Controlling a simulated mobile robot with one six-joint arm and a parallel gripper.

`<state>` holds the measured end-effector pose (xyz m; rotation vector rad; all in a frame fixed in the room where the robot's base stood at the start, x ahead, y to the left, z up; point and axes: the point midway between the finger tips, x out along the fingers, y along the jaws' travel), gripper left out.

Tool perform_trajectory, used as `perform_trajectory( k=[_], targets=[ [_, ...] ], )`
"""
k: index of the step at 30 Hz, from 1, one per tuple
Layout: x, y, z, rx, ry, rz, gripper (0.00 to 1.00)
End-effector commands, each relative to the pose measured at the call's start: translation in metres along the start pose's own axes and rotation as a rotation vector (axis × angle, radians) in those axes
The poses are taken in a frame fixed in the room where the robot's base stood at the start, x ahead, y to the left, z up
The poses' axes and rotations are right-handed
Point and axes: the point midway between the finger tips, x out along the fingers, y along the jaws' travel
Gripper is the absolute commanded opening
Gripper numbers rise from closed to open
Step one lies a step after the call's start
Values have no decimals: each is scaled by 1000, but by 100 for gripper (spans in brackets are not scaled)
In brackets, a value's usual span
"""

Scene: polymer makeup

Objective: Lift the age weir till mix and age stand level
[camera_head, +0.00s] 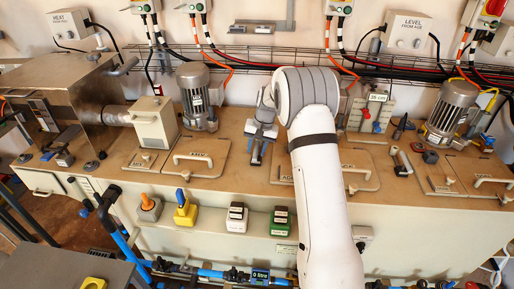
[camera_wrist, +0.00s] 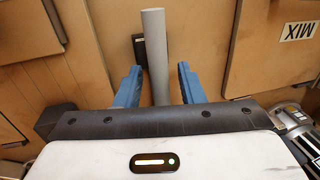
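My gripper (camera_wrist: 158,84) is open, with a blue finger on each side of a grey upright post (camera_wrist: 154,50). Small gaps show between post and fingers. The post rises beside a dark slot plate on the wooden deck; I take it to be the age weir handle, but no label on it is readable. In the head view my gripper (camera_head: 257,150) points down at the deck between two lids, and the post is hard to make out. A lid marked MIX (camera_wrist: 297,50) lies at right in the wrist view. The liquid levels are hidden.
A lid with a handle (camera_head: 200,158) lies left of my gripper. Motors (camera_head: 196,95) and (camera_head: 452,105) stand on the deck. Colored switches (camera_head: 186,212) line the front, above a blue pipe (camera_head: 125,240). My white arm covers the deck's middle.

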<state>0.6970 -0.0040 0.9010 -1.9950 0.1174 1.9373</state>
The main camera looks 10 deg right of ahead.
Motion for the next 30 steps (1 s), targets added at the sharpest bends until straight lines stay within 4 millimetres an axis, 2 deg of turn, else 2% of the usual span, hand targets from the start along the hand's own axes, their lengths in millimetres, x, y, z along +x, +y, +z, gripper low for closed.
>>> perform_trajectory(
  k=[8, 21, 30],
  targets=[
    [2, 0, 0, 0, 1, 0, 35],
    [2, 2, -1, 1, 2, 0, 0],
    [1, 2, -1, 2, 2, 0, 0]
  ],
)
